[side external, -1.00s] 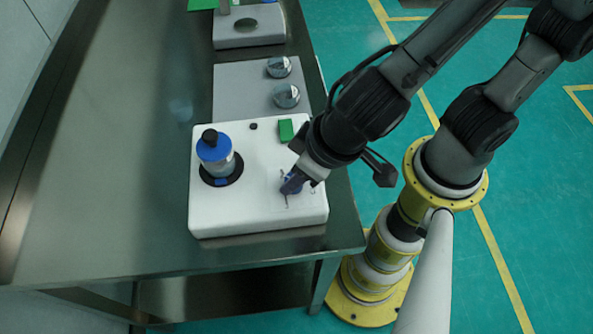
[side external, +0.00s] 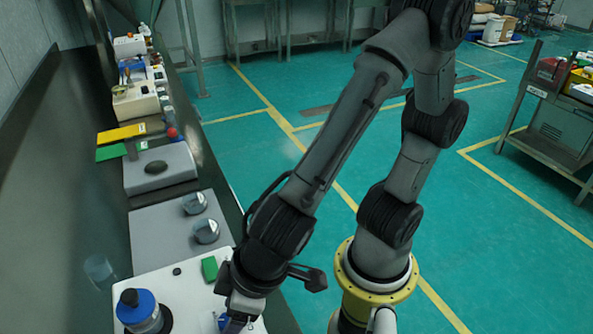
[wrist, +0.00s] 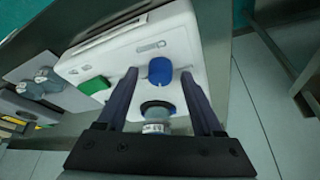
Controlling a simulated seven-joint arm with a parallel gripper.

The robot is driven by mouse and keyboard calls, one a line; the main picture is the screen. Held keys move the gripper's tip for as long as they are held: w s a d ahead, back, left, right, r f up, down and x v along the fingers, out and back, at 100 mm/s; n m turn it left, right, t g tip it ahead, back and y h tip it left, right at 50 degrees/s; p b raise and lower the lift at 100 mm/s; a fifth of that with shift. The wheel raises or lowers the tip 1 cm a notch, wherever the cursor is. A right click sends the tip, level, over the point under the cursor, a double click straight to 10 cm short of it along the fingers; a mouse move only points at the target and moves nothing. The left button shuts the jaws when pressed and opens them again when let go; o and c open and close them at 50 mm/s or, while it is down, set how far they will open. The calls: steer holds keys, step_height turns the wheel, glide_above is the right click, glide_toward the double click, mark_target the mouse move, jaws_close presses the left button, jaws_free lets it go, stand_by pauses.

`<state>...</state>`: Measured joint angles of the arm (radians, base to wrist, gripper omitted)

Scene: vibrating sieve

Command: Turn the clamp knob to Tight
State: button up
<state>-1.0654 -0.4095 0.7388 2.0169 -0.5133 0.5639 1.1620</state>
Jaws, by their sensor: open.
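The blue clamp knob (wrist: 160,70) stands on the white sieve machine (wrist: 190,35), with a pale marking above it that is too small to read. In the wrist view my gripper (wrist: 163,75) is open, with one dark finger on each side of the knob. I cannot tell whether either finger touches it. The jar (wrist: 157,112) sits on the same machine, lower between the fingers in this view. In the side view my gripper (side external: 236,321) is at the bottom edge over the machine (side external: 190,285), partly cut off, right of the blue-lidded jar (side external: 138,308).
A green block (side external: 209,268) sits on the machine near my wrist. Behind it is a grey plate with two round metal knobs (side external: 206,231). Farther back are a grey unit (side external: 160,168) and a yellow piece (side external: 121,134).

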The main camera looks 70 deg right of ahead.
steer(key=shift+d+n+g+y, duration=0.1)
steer(key=shift+n+g+y, duration=0.4)
steer(key=shift+n, duration=1.5)
steer(key=shift+w+d+n+g+y, duration=0.1)
steer(key=shift+n+g+y, duration=0.2)
steer(key=shift+n, duration=0.65)
steer(key=shift+w+n+g+y, duration=0.1)
steer(key=shift+n+y, duration=0.3)
steer(key=shift+n, duration=0.55)
steer(key=n+g, duration=0.1)
steer(key=n, duration=0.2)
steer(key=n+g, duration=0.1)
steer(key=n, duration=0.2)
steer(key=shift+w+n+y, duration=0.15)
steer(key=shift+n+y, duration=0.15)
steer(key=shift+y, duration=0.1)
steer(key=v, duration=1.4)
steer(key=s+d+m+t+h, duration=0.1)
steer(key=d+m+t+h, duration=0.1)
steer(key=d+m, duration=0.7)
steer(key=s+d+m+t+h, duration=0.2)
steer(key=d+m+t, duration=0.1)
steer(key=d+m, duration=0.5)
steer(key=shift+s+d+f+m+h, duration=0.25)
steer(key=shift+d+f+m+h, duration=0.05)
steer(key=shift+d+m, duration=0.1)
